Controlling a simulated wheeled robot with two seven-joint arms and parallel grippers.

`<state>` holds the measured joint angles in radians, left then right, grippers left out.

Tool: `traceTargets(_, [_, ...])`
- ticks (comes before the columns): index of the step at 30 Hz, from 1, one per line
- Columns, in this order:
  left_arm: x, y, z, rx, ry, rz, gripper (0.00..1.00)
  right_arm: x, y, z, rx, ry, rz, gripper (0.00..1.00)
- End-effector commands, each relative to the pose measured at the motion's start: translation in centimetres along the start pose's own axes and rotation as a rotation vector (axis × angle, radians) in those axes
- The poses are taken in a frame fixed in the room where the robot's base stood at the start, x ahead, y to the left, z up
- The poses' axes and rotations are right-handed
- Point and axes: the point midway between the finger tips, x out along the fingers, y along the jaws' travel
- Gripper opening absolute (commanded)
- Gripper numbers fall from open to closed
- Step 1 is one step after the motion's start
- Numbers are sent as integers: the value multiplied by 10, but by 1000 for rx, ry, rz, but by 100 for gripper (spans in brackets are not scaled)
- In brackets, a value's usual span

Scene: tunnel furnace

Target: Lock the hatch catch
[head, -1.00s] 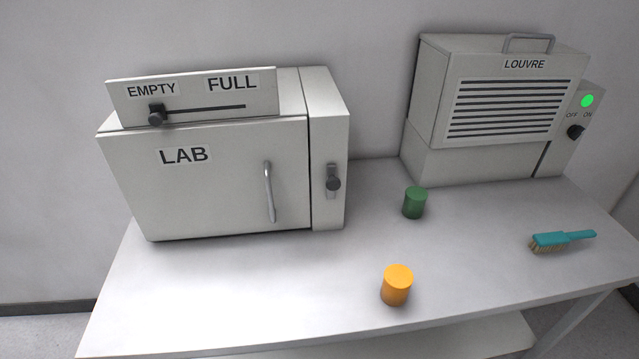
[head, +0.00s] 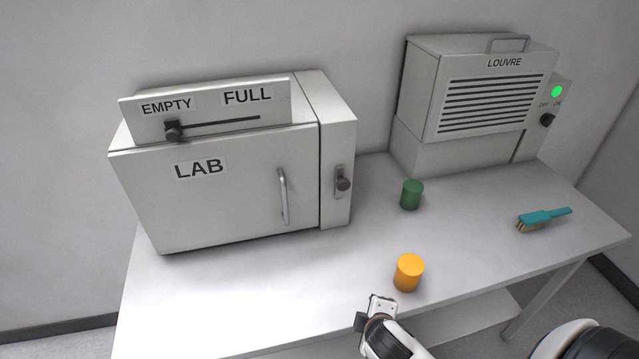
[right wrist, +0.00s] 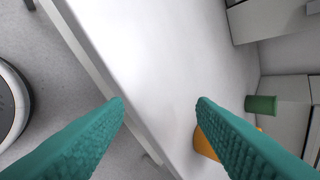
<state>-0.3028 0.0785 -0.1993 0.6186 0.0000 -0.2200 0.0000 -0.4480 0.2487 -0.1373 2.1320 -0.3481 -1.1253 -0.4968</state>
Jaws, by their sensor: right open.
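The LAB box (head: 215,205) stands on the left of the table with its door closed and a metal bar handle (head: 284,196) on the door. The catch, a dark knob (head: 343,184) on a small metal plate, sits on the narrow panel right of the door. I cannot tell whether it is locked. My right gripper (head: 382,308) is low at the table's front edge, well below and apart from the catch. In the right wrist view its teal fingers (right wrist: 160,103) are spread with nothing between them. My left gripper is not in view.
An orange cylinder (head: 408,273) stands close to my right gripper, and a green cylinder (head: 411,195) stands behind it. A teal brush (head: 542,219) lies at the right. The LOUVRE box (head: 480,105) stands at the back right. The front left of the table is clear.

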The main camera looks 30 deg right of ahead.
Motion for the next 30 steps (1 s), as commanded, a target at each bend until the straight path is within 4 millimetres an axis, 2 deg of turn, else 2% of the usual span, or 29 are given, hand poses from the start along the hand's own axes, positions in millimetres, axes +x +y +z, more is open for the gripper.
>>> traceTargets(1, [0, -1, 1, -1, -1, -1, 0, 4, -18, 0, -104, -3, -69, 51])
traceTargets(6, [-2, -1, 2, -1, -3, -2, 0, 12, -81, 10, -546, 18, -333, 51])
traceTargets(12, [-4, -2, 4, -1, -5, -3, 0, 5, -160, 36, -1228, 167, -697, 51])
traceTargets(16, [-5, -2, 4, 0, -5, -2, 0, -2, -188, 52, -1581, 298, -860, 51])
traceTargets(21, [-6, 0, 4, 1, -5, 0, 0, -5, -202, 63, -1777, 388, -942, 51])
traceTargets(26, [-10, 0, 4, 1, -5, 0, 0, 3, -213, 69, -1791, 397, -947, 51])
traceTargets(30, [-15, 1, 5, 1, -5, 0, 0, 19, -230, 80, -1786, 396, -946, 51])
